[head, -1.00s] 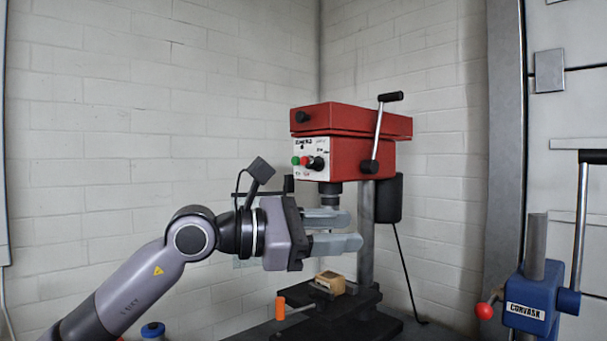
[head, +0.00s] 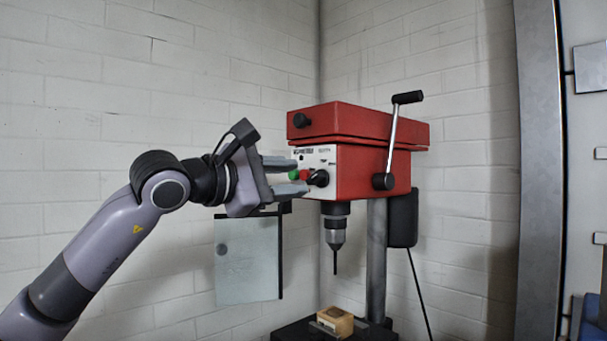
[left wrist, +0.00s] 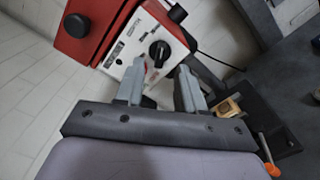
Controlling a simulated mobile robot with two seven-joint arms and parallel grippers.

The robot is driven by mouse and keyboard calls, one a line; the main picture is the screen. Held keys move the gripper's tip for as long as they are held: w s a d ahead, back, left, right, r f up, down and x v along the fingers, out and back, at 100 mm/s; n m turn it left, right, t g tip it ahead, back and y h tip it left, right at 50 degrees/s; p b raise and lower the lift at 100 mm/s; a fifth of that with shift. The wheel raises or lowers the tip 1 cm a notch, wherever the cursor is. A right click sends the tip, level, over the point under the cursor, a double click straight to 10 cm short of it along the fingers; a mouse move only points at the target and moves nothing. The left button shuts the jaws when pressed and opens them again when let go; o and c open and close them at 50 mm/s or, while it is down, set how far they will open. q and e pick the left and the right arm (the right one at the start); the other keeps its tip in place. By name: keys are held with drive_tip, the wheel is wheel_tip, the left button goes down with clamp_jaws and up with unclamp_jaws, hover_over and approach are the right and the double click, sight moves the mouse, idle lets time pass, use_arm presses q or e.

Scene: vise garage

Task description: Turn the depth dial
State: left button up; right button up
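The depth dial (head: 318,178) is a black knob on the white front panel of the red drill press (head: 360,165). In the left wrist view the dial (left wrist: 160,53) shows just beyond the fingertips, roughly in line with the gap between them. My left gripper (head: 301,175) is open and empty, to the left of the dial, with its fingers pointing right at it. I see no clear contact with the dial. In the wrist view the gripper (left wrist: 161,68) partly covers the panel. My right gripper is out of view.
Green (head: 293,175) and red (head: 304,175) buttons sit left of the dial, close to the fingers. A lever (head: 393,140) stands on the press's right side. The drill chuck (head: 335,225) hangs below the head. A wooden block (head: 334,321) lies on the table.

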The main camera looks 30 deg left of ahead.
sight(311, 179)
use_arm(q)
drive_tip(key=shift+p+x, duration=0.45)
drive_tip(key=shift+x, duration=1.4)
clamp_jaws()
